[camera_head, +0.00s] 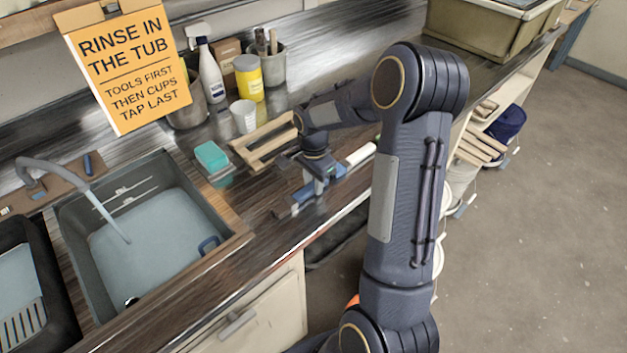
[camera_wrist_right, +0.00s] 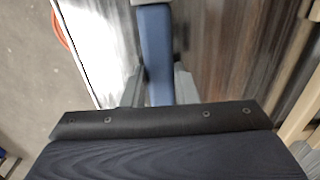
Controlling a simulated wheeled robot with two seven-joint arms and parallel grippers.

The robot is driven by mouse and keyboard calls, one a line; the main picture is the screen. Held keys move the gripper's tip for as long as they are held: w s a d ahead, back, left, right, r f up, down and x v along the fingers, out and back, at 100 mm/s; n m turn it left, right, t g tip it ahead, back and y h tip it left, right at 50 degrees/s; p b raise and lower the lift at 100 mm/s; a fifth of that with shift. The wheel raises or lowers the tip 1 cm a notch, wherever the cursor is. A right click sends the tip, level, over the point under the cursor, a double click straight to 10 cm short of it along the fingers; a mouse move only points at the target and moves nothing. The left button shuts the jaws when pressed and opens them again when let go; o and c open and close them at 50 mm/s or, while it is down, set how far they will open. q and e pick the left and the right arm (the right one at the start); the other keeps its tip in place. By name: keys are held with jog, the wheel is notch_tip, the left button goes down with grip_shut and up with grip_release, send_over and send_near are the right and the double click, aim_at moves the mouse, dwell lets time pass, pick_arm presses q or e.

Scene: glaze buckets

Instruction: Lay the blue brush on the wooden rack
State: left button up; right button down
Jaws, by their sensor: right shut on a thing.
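The blue brush (camera_head: 304,192) is in my right gripper (camera_head: 318,184), low over the counter near its front edge. In the right wrist view the brush's flat blue length (camera_wrist_right: 156,52) runs between the two fingers of the right gripper (camera_wrist_right: 159,88). The gripper and arm hide part of the brush in the head view. The wooden rack (camera_head: 246,155), a pale slatted frame, lies on the counter behind and left of the gripper. My forearm covers its right end. My left gripper is not in view.
A teal sponge on a holder (camera_head: 211,157) and a white cup (camera_head: 244,116) stand near the rack. The sink (camera_head: 236,236) is to the left. A white cylindrical piece (camera_head: 361,154) lies right of the gripper. Bottles and pots stand behind.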

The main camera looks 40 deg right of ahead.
jog(key=shift+f, duration=0.1)
jog(key=c, duration=1.1)
grip_release()
jog(key=shift+c, duration=0.2)
jog(key=shift+f, duration=0.1)
